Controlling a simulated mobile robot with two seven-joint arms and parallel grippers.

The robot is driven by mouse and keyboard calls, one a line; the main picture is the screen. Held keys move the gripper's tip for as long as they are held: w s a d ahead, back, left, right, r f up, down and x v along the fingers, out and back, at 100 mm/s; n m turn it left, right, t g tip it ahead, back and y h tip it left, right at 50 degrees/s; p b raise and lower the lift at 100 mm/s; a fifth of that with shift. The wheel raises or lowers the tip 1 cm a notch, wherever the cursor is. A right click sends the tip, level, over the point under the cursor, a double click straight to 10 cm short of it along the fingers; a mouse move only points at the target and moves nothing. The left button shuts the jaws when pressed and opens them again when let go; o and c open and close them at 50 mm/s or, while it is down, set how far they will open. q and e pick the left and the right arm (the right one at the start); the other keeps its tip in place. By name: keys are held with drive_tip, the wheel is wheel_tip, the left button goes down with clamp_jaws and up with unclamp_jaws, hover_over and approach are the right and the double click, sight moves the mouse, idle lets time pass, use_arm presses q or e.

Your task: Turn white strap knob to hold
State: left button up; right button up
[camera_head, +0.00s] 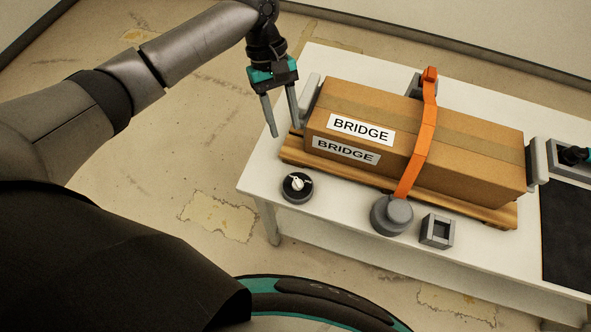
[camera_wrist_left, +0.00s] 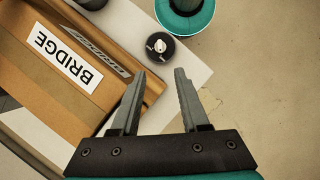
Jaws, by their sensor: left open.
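The white knob (camera_head: 297,184) sits on a round black base on the white table, at its front left corner. It also shows in the left wrist view (camera_wrist_left: 159,45), with a thin pointer on it. My left gripper (camera_head: 286,132) is open and empty, above the table's left end, with its fingers pointing down. In the left wrist view the spread fingertips (camera_wrist_left: 159,72) appear just below the knob, apart from it. An orange strap (camera_head: 425,140) crosses the box to a grey round drum (camera_head: 392,214). A dark part with teal at the right edge may be my right gripper (camera_head: 575,155); its jaws cannot be made out.
A cardboard box (camera_head: 470,165) marked BRIDGE lies on a wooden pallet (camera_head: 293,154), between grey end blocks. A grey square holder (camera_head: 437,231) stands beside the drum. A black mat (camera_head: 566,235) lies at right on the table (camera_head: 330,212). The floor at left is open.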

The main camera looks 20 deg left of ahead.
sight(298, 181)
use_arm(q)
drive_tip(key=b+x, duration=0.2)
drive_tip(key=x, duration=1.1)
drive_tip(key=shift+s+d+f, duration=0.1)
drive_tip(key=shift+s+f, duration=0.05)
drive_tip(key=shift+f, duration=0.05)
drive_tip(key=shift+s+d+f, duration=0.2)
drive_tip(key=shift+f, duration=0.45)
drive_tip(key=shift+c, duration=0.2)
clamp_jaws()
